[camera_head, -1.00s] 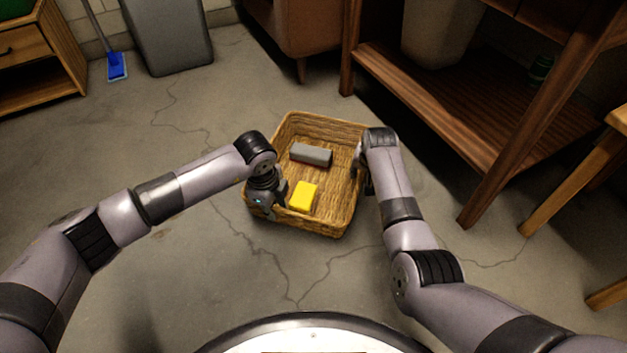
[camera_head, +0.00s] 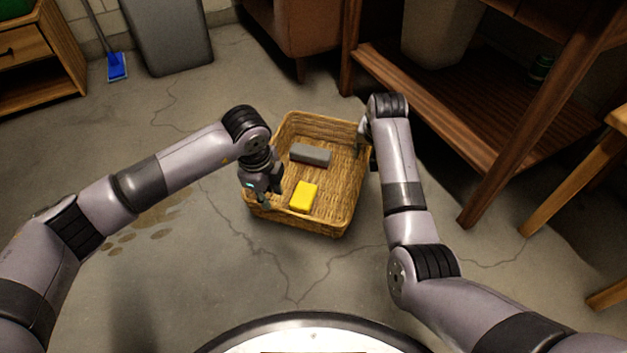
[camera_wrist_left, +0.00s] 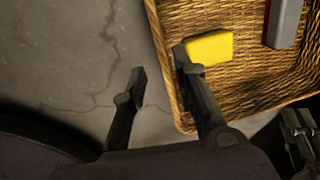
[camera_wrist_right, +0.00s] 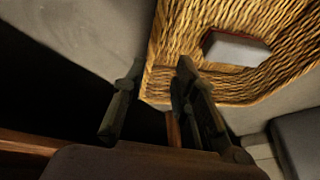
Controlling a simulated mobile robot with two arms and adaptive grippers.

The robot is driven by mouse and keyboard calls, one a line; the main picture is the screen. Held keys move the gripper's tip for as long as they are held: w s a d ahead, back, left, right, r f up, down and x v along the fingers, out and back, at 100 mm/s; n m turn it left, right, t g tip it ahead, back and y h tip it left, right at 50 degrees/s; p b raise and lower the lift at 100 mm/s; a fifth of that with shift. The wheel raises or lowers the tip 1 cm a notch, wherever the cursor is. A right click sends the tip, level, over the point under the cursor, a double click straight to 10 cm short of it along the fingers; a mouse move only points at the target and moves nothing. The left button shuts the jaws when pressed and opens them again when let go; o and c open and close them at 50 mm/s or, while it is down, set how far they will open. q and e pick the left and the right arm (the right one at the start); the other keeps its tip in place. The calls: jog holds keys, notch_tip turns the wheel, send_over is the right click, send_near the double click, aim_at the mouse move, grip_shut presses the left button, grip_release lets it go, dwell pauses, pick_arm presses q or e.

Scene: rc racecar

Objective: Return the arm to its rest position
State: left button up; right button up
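My left gripper (camera_head: 270,197) is at the left wall of the wicker basket (camera_head: 335,222), near its front left corner. In the left wrist view its two fingers (camera_wrist_left: 161,72) are apart and empty, with the basket rim seen between and beyond them. My right gripper (camera_head: 363,143) is at the basket's right side, partly hidden by its own arm. In the right wrist view its fingers (camera_wrist_right: 160,75) are apart and empty, close to the rim. I cannot tell whether either gripper touches the basket. A yellow block (camera_head: 303,195) and a grey block (camera_head: 311,154) lie inside the basket.
The basket stands on a cracked concrete floor (camera_head: 190,270). A wooden shelf (camera_head: 450,120) is close to my right arm. A wooden stool or table (camera_head: 590,165) is at far right.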

jog(key=shift+r, duration=0.6)
